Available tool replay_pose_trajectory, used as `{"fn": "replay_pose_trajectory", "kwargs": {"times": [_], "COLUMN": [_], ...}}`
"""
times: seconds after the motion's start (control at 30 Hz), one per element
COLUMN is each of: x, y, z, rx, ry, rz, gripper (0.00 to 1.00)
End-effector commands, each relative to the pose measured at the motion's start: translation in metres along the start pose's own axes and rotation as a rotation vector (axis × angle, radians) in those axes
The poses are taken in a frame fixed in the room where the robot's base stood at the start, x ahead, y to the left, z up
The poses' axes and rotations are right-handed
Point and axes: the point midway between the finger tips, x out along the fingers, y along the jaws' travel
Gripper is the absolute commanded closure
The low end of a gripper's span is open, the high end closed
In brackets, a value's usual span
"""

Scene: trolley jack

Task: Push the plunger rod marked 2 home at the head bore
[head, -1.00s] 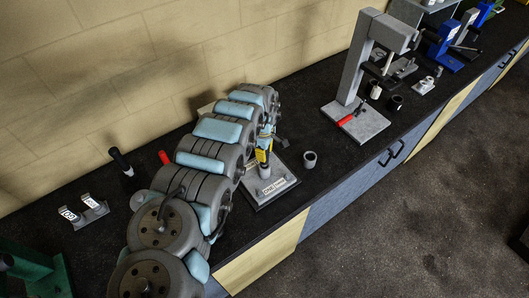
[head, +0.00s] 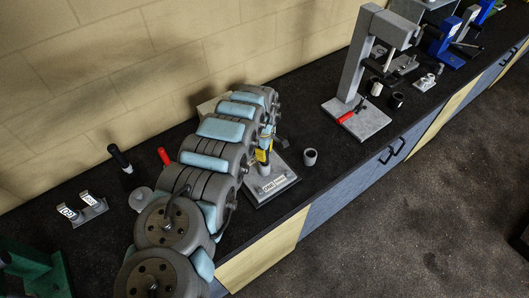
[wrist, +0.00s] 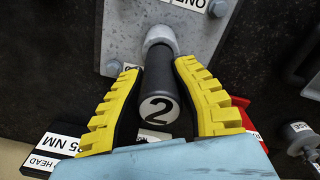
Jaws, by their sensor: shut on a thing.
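The plunger rod marked 2 (wrist: 158,85) is a black cylinder with a white "2" disc on its near end. In the wrist view its far end meets a pale round collar (wrist: 160,36) on a grey plate (wrist: 118,25). I cannot tell how deep the rod sits in the collar. My gripper (wrist: 160,75) has yellow ribbed fingers, one on each side of the rod, and is shut on it. In the head view my gripper (head: 263,155) is above a grey base plate (head: 285,190) with a white label; the rod is mostly hidden there.
A grey cup (head: 310,157) stands right of the plate. A grey press frame (head: 356,65) with a red-handled tool (head: 346,117) stands farther back. A black-handled tool (head: 119,157), a red handle (head: 164,156) and labelled blocks (head: 84,209) are at left, near the wall.

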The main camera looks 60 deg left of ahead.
Motion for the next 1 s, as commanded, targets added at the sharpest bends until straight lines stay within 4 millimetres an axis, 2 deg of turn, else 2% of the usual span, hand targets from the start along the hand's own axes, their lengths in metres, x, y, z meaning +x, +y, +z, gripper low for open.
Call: {"fn": "replay_pose_trajectory", "kwargs": {"times": [0.4,0.43,0.5,0.83,1.0], "x": [0.0084,0.0079,0.0076,0.0075,0.0013], "y": [0.0005,0.0005,0.0005,0.0001,0.0006], "z": [0.0006,0.0004,0.0004,0.0002,-0.0003], "rx": [0.002,0.002,0.002,0.001,0.003], "ry": [0.001,0.001,0.001,0.001,0.002], "rz": [0.001,0.001,0.001,0.0,0.0], "gripper": [1.0,0.66,0.47,0.47,0.47]}}
